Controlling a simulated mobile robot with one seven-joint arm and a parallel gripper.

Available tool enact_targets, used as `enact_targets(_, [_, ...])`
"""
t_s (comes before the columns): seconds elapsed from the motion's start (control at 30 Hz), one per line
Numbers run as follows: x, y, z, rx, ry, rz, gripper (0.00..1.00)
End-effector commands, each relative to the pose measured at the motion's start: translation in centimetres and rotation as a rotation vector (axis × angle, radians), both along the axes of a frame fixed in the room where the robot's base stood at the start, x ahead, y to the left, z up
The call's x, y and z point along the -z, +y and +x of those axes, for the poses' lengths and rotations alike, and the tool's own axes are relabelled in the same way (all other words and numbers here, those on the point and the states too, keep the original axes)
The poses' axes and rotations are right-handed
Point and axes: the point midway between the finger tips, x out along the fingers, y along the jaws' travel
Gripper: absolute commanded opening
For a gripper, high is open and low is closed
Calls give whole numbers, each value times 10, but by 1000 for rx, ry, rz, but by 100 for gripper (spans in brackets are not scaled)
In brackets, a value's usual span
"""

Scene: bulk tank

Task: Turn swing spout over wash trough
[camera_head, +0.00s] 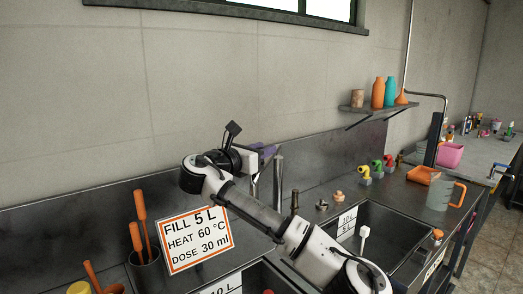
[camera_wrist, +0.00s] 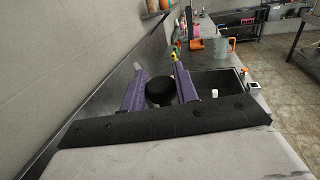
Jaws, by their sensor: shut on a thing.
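My gripper (camera_head: 267,152) with purple fingers is at the upright chrome swing spout (camera_head: 278,182) behind the sink counter. In the wrist view, its fingers (camera_wrist: 160,78) stand either side of a round black part (camera_wrist: 160,92), which I take to be part of the spout. The jaws are shut on it. The spout's outlet is hidden by my arm and gripper. A steel trough basin (camera_head: 388,232) with a volume label lies right of my arm. It also shows in the wrist view (camera_wrist: 217,84). A second basin (camera_head: 243,278) lies at the front, partly covered by my arm.
A sign (camera_head: 195,240) reads fill 5 L, heat 60 °C, dose 30 ml. Left of it stands a holder (camera_head: 147,270) with orange-handled tools. Coloured taps (camera_head: 376,172) and a clear jug (camera_head: 440,194) stand to the right. A wall shelf (camera_head: 377,107) holds bottles.

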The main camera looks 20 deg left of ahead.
Motion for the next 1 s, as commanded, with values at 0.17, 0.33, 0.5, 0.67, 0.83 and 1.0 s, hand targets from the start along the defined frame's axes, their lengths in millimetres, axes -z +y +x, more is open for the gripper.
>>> enact_targets(0.17, [0, 1, 0, -3, 0, -1, 47])
enact_targets(0.33, [0, 0, 0, -2, 0, 0, 50])
enact_targets(0.5, [0, 1, -2, -2, 0, 0, 50])
enact_targets(0.67, [2, 9, -19, -6, -2, 0, 50])
enact_targets(0.83, [4, 24, -55, -8, -3, 0, 50])
enact_targets(1.0, [8, 33, -72, -13, -1, 6, 50])
